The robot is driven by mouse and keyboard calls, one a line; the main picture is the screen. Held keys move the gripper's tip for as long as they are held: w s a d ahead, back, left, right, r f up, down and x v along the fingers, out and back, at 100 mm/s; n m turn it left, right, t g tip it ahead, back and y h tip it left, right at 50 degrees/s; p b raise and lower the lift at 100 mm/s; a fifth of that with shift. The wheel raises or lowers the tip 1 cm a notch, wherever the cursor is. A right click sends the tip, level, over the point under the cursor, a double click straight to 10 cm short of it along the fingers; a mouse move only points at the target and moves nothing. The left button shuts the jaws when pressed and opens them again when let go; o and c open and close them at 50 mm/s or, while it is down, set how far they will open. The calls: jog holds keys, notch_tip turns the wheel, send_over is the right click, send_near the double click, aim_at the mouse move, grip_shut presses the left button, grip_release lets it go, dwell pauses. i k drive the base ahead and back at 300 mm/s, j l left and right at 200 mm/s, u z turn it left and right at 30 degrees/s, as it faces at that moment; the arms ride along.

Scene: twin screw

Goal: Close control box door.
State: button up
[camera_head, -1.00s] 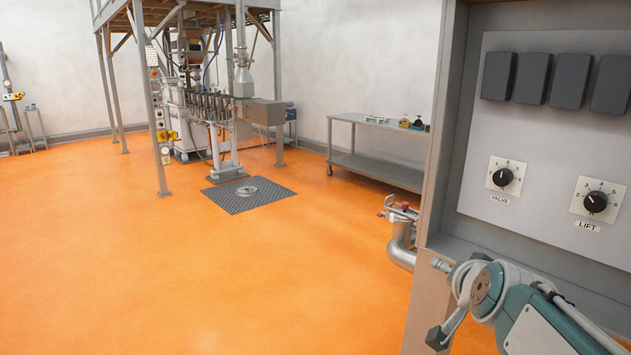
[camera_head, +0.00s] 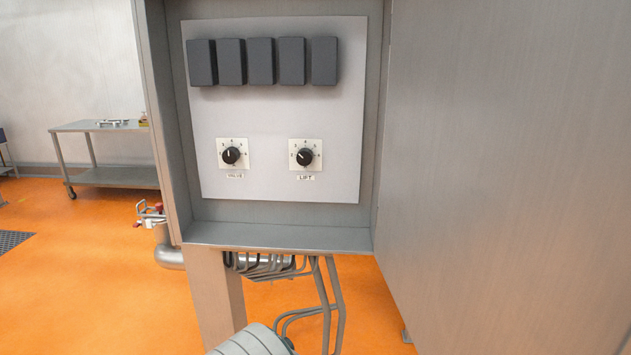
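The grey control box (camera_head: 290,237) stands open in front of me. Its inner panel shows a row of dark blocks, a VALVE knob (camera_head: 231,155) and a LIFT knob (camera_head: 304,157). The door (camera_head: 510,170) is a large, plain metal sheet filling the right side of the view. It meets the box along the box's right edge and is swung wide open towards me. Part of my arm shows at the bottom, below the box. My gripper is not in view.
A metal post (camera_head: 214,300) stands under the box, with bent conduits (camera_head: 327,300) beside it. A pipe with a red-handled fitting (camera_head: 152,214) is at left. A wheeled metal table (camera_head: 105,175) stands behind. Orange floor (camera_head: 80,290) at left is open.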

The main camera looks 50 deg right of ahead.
aim_at(503, 221)
jog(key=k+l, duration=0.15)
jog(key=k, duration=0.3)
jog(key=k+l, duration=0.15)
jog(key=k, duration=0.3)
jog(key=k+l+z, duration=0.15)
jog(key=k+l, duration=0.25)
jog(key=i+l, duration=0.2)
jog(key=l, duration=0.15)
jog(key=i+l, duration=0.2)
jog(key=l, duration=0.15)
jog(key=k+j+u, duration=0.1)
jog(key=k+j, duration=0.2)
jog(key=j, duration=0.15)
jog(key=k+j, duration=0.25)
jog(key=j, duration=0.2)
jog(key=l+u, duration=0.05)
